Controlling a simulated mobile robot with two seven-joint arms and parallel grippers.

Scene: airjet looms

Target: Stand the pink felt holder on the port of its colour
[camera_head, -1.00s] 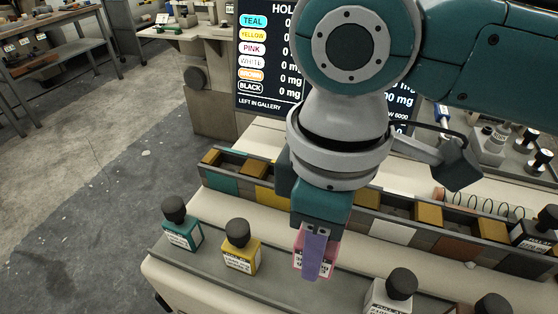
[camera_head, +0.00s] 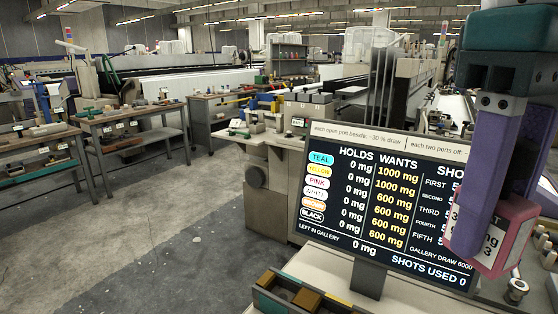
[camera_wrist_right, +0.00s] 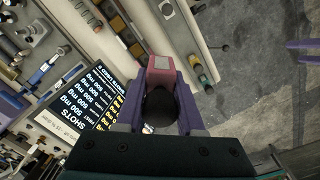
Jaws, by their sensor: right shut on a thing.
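The pink felt holder (camera_head: 505,235) is at the right of the head view, raised in front of the screen, with a white label on its face. My right gripper (camera_head: 488,215) is shut on it with purple fingers. In the right wrist view the pink holder (camera_wrist_right: 161,68) sits between the fingertips, its dark round knob (camera_wrist_right: 160,106) nearer the palm. Part of the port row (camera_head: 300,292) shows at the bottom of the head view; I cannot pick out the pink port. Purple finger-like parts, apparently my left gripper (camera_wrist_right: 304,48), are cut off at the wrist view's right edge.
The screen (camera_head: 385,205) stands behind the row and lists 0 mg held for every colour. Grey floor (camera_head: 180,240) is open at left.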

